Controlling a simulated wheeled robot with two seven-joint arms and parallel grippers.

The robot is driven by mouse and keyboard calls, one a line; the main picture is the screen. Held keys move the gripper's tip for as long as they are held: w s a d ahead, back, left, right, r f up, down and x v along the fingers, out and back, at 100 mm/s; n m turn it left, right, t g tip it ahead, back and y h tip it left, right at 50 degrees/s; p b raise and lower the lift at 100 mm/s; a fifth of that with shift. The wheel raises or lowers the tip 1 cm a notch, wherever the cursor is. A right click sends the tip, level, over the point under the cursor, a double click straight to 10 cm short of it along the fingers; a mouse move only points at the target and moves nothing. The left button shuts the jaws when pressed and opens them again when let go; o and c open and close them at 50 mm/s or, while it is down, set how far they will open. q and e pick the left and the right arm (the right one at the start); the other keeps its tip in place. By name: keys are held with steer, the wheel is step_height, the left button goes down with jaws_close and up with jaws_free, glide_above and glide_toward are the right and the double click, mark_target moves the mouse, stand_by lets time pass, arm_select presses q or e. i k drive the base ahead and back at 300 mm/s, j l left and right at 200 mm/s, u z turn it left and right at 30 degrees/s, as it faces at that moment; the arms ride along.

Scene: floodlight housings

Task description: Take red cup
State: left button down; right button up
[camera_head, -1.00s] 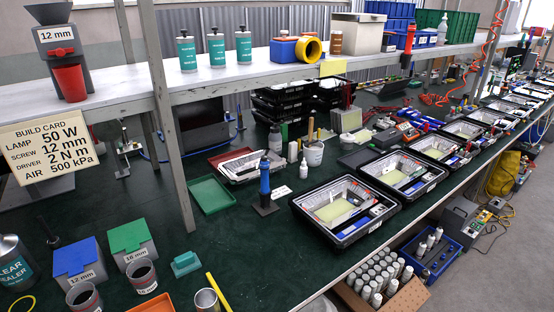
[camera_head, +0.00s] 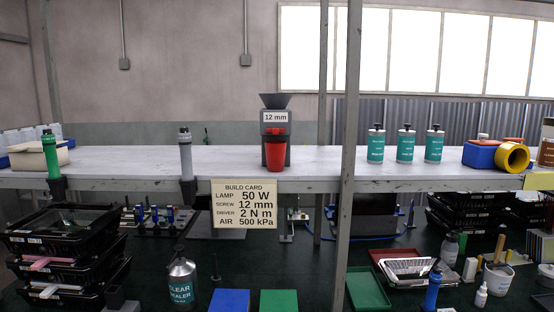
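The red cup (camera_head: 275,158) is on the upper white shelf, in the middle of the head view. It stands upright at the front of a dark grey dispenser (camera_head: 276,118) with a funnel top and a "12 mm" label. The cup sits under the dispenser's red outlet; I cannot tell if the two touch. Neither of my grippers shows in the view.
A grey post (camera_head: 350,140) rises right of the cup. The build card (camera_head: 247,207) hangs from the edge of the shelf (camera_head: 330,165) below it. A grey screwdriver (camera_head: 185,155) stands left, and teal-labelled bottles (camera_head: 406,143) stand right. The shelf beside the dispenser is clear.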

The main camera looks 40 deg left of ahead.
mark_target(275, 150)
steer(key=u, duration=1.3)
